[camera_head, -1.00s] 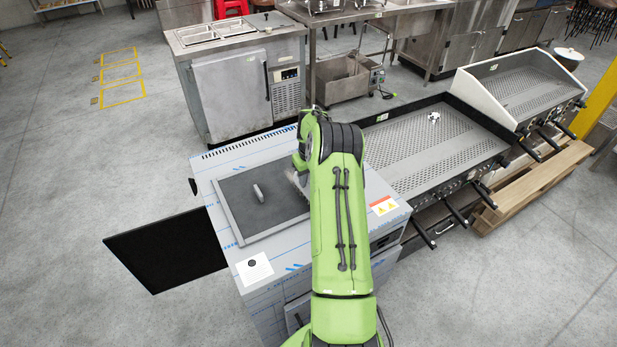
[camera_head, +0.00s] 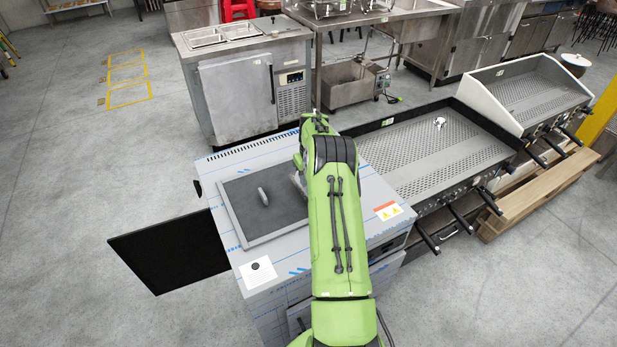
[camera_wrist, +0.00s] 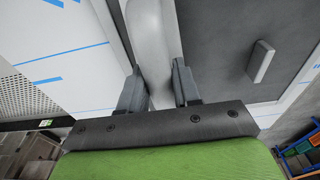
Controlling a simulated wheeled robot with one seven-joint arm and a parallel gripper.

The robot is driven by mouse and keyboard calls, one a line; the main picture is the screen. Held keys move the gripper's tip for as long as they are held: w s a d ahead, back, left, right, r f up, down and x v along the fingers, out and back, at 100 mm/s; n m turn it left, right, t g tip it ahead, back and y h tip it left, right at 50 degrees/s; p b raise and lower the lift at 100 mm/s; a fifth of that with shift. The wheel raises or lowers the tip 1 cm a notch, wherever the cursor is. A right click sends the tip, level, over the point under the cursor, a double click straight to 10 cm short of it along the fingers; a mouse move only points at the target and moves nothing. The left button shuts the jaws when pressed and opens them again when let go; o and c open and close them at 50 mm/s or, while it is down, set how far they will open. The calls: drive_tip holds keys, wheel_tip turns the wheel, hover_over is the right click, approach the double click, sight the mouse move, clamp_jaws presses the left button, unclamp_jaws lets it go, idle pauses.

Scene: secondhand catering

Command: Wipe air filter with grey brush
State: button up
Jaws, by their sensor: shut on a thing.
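A dark grey panel in a light metal frame (camera_head: 240,193), which looks like the air filter, lies on top of the steel cabinet. A small grey handle-like piece (camera_head: 263,197) stands on it; in the wrist view this piece (camera_wrist: 261,61) is at the right. My gripper (camera_wrist: 158,82) is shut on a smooth light grey object, seemingly the grey brush (camera_wrist: 150,35), over the panel's edge. The brush's far end is out of frame, so I cannot tell whether it touches the panel. My arm hides the gripper in the head view.
The steel cabinet (camera_head: 232,160) has blue-striped film. A perforated griddle (camera_head: 420,155) adjoins its right side, with another griddle (camera_head: 525,90) beyond. A black panel (camera_head: 165,258) juts out at the cabinet's left. A steel counter unit (camera_head: 235,95) stands behind. Floor at the left is open.

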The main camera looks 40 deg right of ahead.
drive_tip(key=shift+s+a+b, duration=0.3)
drive_tip(key=shift+s+b, duration=0.1)
drive_tip(key=shift+s, duration=0.55)
drive_tip(key=shift+s+a+b, duration=0.35)
drive_tip(key=shift+s+b, duration=0.1)
drive_tip(key=shift+s, duration=0.55)
drive_tip(key=shift+s+a+b, duration=0.3)
drive_tip(key=shift+s+b, duration=0.1)
drive_tip(key=shift+s, duration=0.55)
drive_tip(key=shift+s+a+f+b, duration=0.1)
drive_tip(key=shift+s+a+b, duration=0.25)
drive_tip(key=shift+s, duration=0.4)
drive_tip(key=shift+s+a+r+b, duration=0.1)
drive_tip(key=shift+s+b, duration=0.3)
drive_tip(key=shift+s, duration=0.35)
drive_tip(key=shift+s+a+f+b, duration=0.1)
drive_tip(key=shift+s+a+b, duration=0.25)
drive_tip(key=shift+s, duration=0.4)
drive_tip(key=shift+s+a+b, duration=0.25)
drive_tip(key=shift+s+b, duration=0.1)
drive_tip(key=shift+s, duration=0.7)
wheel_tip(320, 180, up, 6)
drive_tip(key=p, duration=0.4)
drive_tip(key=shift+r+p, duration=0.2)
drive_tip(key=shift+p, duration=0.1)
drive_tip(key=shift+r, duration=0.1)
wheel_tip(320, 180, up, 3)
drive_tip(key=shift+f+p, duration=0.1)
drive_tip(key=shift+p, duration=1)
